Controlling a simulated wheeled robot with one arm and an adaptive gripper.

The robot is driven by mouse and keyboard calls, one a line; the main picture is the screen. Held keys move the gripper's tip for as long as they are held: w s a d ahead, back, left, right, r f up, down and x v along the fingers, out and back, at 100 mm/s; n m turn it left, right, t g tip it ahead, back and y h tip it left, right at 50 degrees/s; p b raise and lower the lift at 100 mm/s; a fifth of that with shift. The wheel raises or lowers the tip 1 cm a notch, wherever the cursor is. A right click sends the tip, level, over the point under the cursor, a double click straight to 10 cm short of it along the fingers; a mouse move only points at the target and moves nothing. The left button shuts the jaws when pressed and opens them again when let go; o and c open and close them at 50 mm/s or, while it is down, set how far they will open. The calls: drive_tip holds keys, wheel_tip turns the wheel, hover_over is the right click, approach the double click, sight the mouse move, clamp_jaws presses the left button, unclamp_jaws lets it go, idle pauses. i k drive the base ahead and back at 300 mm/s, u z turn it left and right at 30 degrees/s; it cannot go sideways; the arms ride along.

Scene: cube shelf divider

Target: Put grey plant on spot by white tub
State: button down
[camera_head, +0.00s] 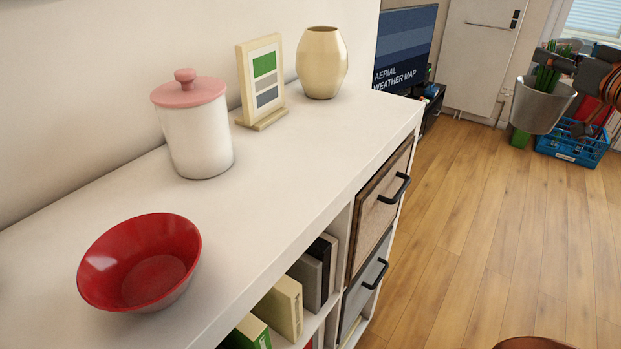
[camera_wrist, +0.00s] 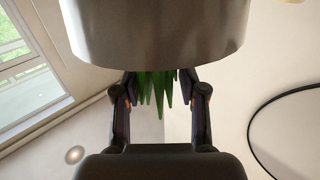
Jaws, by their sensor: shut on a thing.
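The grey plant (camera_head: 541,106) is a metal-grey pot with green leaves, held in the air at the right of the head view, slightly tilted. My gripper (camera_head: 566,62) is shut on it near the rim and leaves. In the wrist view the grey pot (camera_wrist: 155,35) fills the top, with green leaves between the fingers of my gripper (camera_wrist: 160,100). The white tub (camera_head: 199,140) with a pink lid stands on the white shelf top (camera_head: 290,175), far left of the plant. No marked spot shows beside it.
A red bowl (camera_head: 140,262) stands in front of the tub. A framed card (camera_head: 262,82) and a cream vase (camera_head: 322,62) stand behind it. Bare shelf top lies to the tub's right. A blue crate (camera_head: 572,145) is on the floor beyond the plant.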

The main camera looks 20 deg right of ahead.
sight(276, 193)
drive_tip(key=z, duration=1.55)
drive_tip(key=k, duration=1.35)
drive_tip(key=u, duration=2.3)
